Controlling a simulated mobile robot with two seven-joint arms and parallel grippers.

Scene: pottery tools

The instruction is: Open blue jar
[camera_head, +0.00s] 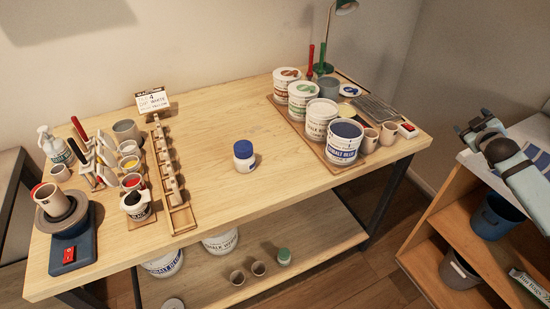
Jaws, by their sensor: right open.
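A small white jar with a blue lid (244,155) stands upright near the middle of the wooden table (225,115). Its lid is on and a label shows on its front. My right gripper (467,127) is at the far right, open, beyond the table's right edge and well apart from the jar. A larger white bucket labelled cobalt blue (345,141) stands at the right with blue showing at its top. My left gripper is not in view.
More glaze buckets (302,97) stand on a tray at the right. The tabletop around the jar is clear.

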